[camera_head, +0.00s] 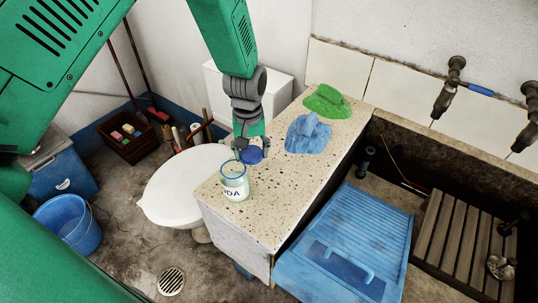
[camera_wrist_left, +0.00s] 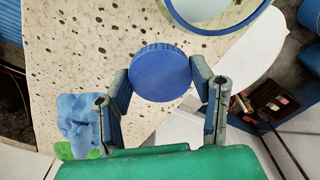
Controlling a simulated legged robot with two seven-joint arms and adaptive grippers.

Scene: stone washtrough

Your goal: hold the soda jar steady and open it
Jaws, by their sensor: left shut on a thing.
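The soda jar (camera_head: 235,187) stands upright near the front corner of the speckled counter. It is clear glass with a pale lower part and part of its label showing. Its mouth is open, with a blue rim, and the rim also shows at the top of the left wrist view (camera_wrist_left: 213,33). My left gripper (camera_head: 251,150) is shut on the round blue lid (camera_wrist_left: 161,73), which is off the jar, above and just behind its mouth. In the left wrist view a finger is on each side of the lid. My right gripper is not in view.
A blue cloth (camera_head: 308,134) and a green cloth (camera_head: 327,101) lie farther back on the counter (camera_head: 285,190). A blue washboard (camera_head: 345,245) leans in the trough at right, below taps (camera_head: 449,90). A white toilet (camera_head: 178,188) stands left of the counter.

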